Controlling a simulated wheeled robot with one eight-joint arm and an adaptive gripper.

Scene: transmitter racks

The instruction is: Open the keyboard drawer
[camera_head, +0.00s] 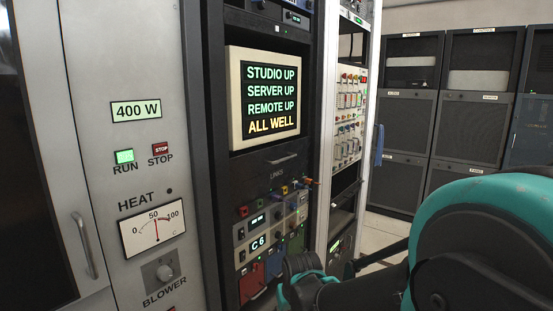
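A dark panel with a slim horizontal pull handle (282,159) sits directly under the status screen in the middle rack. It appears to be the keyboard drawer (262,163), and its front looks flush with the rack, so it is closed. No keyboard shows. My arm, dark with teal covers, comes in from the lower right and reaches the bottom middle, below and in front of the drawer. I cannot make out any gripper fingers, and nothing of mine visibly touches the handle.
The status screen (270,97) is above the handle. Patch modules with coloured plugs (272,225) sit below it, with some plugs sticking out. A grey blower cabinet (140,70) stands at left. Dark racks (470,125) line the back right, with clear floor before them.

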